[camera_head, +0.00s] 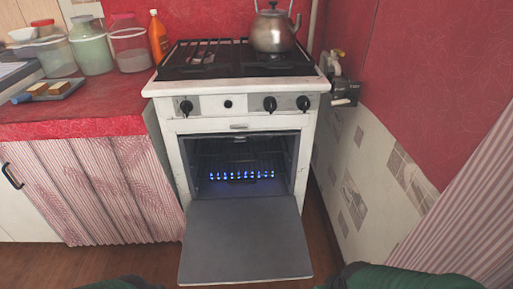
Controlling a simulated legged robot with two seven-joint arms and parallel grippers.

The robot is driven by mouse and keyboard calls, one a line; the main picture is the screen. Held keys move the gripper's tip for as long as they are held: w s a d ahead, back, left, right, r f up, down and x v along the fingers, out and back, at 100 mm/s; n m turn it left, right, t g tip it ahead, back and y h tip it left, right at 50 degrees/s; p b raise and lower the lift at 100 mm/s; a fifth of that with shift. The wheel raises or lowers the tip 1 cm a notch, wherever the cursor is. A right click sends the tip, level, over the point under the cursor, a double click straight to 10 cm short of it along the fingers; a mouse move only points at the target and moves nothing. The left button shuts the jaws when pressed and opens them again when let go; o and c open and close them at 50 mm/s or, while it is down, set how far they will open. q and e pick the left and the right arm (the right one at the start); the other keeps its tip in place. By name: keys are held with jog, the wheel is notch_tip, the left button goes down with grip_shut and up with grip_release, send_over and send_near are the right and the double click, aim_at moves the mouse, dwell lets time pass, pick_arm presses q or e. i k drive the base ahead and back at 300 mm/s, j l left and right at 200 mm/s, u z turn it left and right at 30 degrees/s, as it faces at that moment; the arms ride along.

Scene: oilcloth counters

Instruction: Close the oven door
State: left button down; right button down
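The white oven (165,125) stands against the red wall, below the stove top. Its door (246,240) is folded down at the front, fully open, with its grey inner face up. The oven cavity (240,160) shows a wire rack and a row of small blue lights or flames low inside. Dark green and black parts at the bottom edge look like pieces of my own arms. Neither gripper's fingers show.
A metal kettle (272,30) sits on the stove top. A red counter (95,100) on the left holds jars, an orange bottle (158,37) and a small tray (50,90). A gas valve (342,85) sticks out from the right wall. Wooden floor (125,262) shows left of the door.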

aim_at(254, 239)
jog(key=k, duration=1)
jog(key=i+l, duration=0.6)
jog(key=i+j+u, duration=0.05)
jog(key=i, duration=0.1)
